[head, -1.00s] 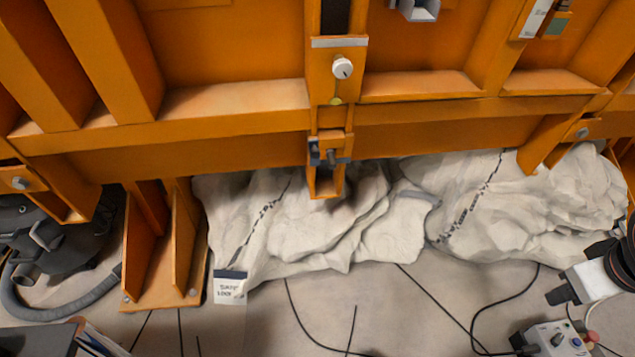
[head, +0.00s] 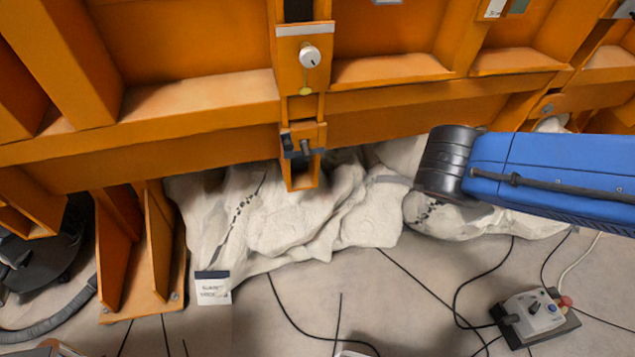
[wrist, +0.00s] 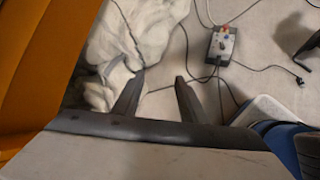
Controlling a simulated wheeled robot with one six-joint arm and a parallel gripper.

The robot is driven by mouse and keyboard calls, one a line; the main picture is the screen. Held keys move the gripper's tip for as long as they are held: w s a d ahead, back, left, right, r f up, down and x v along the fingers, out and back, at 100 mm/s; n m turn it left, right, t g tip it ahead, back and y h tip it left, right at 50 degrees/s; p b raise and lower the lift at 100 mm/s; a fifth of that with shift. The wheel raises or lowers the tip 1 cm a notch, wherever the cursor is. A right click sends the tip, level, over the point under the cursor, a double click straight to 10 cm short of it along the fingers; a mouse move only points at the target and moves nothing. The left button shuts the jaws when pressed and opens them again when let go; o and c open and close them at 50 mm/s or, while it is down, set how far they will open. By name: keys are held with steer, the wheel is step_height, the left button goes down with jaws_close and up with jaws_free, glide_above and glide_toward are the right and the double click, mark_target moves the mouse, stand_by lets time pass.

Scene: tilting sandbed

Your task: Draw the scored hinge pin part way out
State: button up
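A round grey pin end (head: 547,108) shows on an orange bracket at the right of the frame in the head view. I cannot tell whether it is scored. A centre bracket (head: 303,150) below the dial carries dark fittings with a short grey part between them. My gripper (wrist: 159,76) shows in the wrist view with two dark fingers apart and nothing between them. It hangs over the floor beside the pale sacks, with the orange frame to its left. In the head view my blue arm reaches in from the right; the gripper is not visible there.
Crumpled white sacks (head: 300,215) lie under the orange frame (head: 180,145). A control box (head: 535,315) with cables lies on the floor at the right. An orange support foot (head: 140,290) stands at the left. The front middle floor is mostly clear apart from cables.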

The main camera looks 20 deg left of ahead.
steer(key=a+n+t+y, duration=0.1)
steer(key=a+n+t, duration=0.1)
steer(key=a+n, duration=0.55)
steer(key=n+t+y, duration=0.4)
steer(key=n+y, duration=0.2)
steer(key=n, duration=0.7)
glide_toward(305, 154)
steer(key=x, duration=0.9)
steer(key=shift+w+f, duration=0.1)
jaws_close()
